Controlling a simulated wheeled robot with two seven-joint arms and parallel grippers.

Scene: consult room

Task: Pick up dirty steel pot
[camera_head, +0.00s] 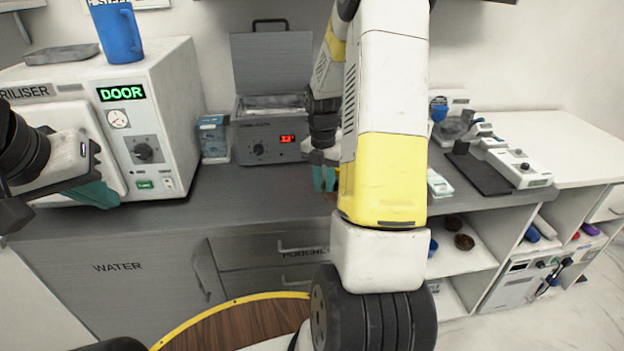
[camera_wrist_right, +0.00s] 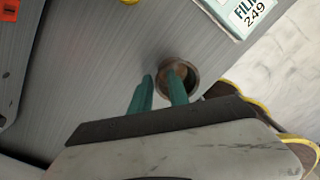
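The dirty steel pot (camera_wrist_right: 193,75) is a small, round, open vessel with a brown-stained inside, on the grey counter in the right wrist view. My right gripper (camera_wrist_right: 160,88) is over it, with two teal fingers a small gap apart. One finger overlaps the pot's opening and the other is beside its near-left wall. I cannot tell if either touches. In the head view my right gripper (camera_head: 324,178) points down at the counter, and my arm hides most of the pot. My left gripper (camera_head: 97,192) is in front of the steriliser; its finger gap is not clear.
The steriliser (camera_head: 178,105) stands left, with a blue jug (camera_head: 118,35) on top. An ultrasonic bath (camera_head: 262,140) with raised lid stands behind my right gripper. A white box labelled FILM (camera_wrist_right: 245,12) lies near the pot. Brown round items (camera_head: 464,241) sit on the shelf below.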

